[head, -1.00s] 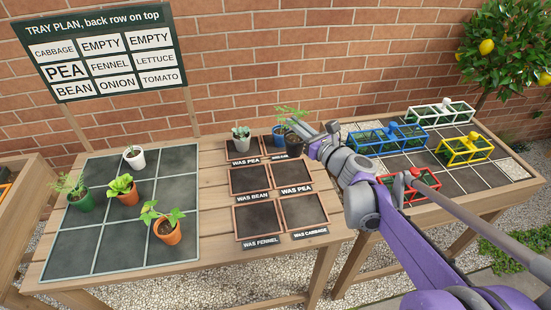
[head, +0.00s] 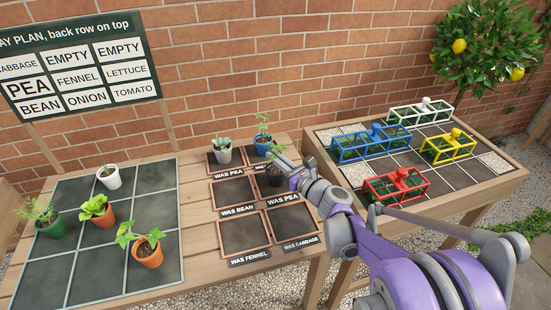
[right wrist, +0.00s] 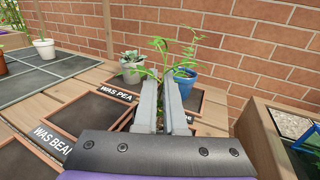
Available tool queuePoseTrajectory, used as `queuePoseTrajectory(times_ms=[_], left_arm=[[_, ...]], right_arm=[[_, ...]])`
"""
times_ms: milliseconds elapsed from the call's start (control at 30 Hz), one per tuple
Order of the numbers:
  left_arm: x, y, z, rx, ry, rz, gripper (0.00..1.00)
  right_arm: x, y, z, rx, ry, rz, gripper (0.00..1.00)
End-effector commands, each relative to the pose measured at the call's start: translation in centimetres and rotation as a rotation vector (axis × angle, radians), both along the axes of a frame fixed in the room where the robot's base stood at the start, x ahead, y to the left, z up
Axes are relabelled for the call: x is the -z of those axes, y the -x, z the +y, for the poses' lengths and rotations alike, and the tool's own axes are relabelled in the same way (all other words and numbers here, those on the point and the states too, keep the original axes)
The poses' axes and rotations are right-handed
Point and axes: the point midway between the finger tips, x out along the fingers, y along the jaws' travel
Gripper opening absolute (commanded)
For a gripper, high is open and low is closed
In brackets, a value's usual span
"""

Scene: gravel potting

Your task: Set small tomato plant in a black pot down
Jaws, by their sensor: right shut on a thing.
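The small tomato plant's black pot (head: 274,179) is in my right gripper (head: 284,165), over or in the middle right square marked WAS PEA. I cannot tell whether the pot touches the square. In the right wrist view, the right gripper's fingers (right wrist: 161,108) are close together with green leaves (right wrist: 163,47) rising behind them, and they hide most of the pot. A blue pot with a plant (head: 263,145) stands just behind the black pot; it also shows in the right wrist view (right wrist: 184,82). My left gripper is out of view.
A white pot with a succulent (head: 223,154) stands in the back left square. The front squares (head: 292,222) are bare. The large tray (head: 90,265) at left holds several potted plants. Coloured frames, including a red one (head: 396,186), stand on the right table. A plan board (head: 80,65) hangs behind.

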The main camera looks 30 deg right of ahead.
Motion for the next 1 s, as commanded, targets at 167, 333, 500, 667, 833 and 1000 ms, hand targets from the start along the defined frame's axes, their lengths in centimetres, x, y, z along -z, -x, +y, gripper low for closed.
queuePoseTrajectory(times_ms=[167,333,500,667,833,1000], left_arm=[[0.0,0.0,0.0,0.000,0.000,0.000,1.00],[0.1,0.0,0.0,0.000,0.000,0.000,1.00],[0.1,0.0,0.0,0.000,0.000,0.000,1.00],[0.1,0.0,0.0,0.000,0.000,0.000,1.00],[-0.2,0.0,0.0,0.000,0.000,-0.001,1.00],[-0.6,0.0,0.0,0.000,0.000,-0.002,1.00]], right_arm=[[0.0,0.0,0.0,0.000,0.000,0.000,0.00],[0.2,0.0,0.0,0.000,0.000,0.000,0.24],[0.2,0.0,0.0,0.000,0.000,0.000,0.38],[0.2,0.0,0.0,0.000,0.000,0.000,0.38],[-0.2,0.7,-0.2,0.001,0.000,0.000,0.38],[-0.3,3.9,-0.7,0.004,0.001,0.000,0.38]])
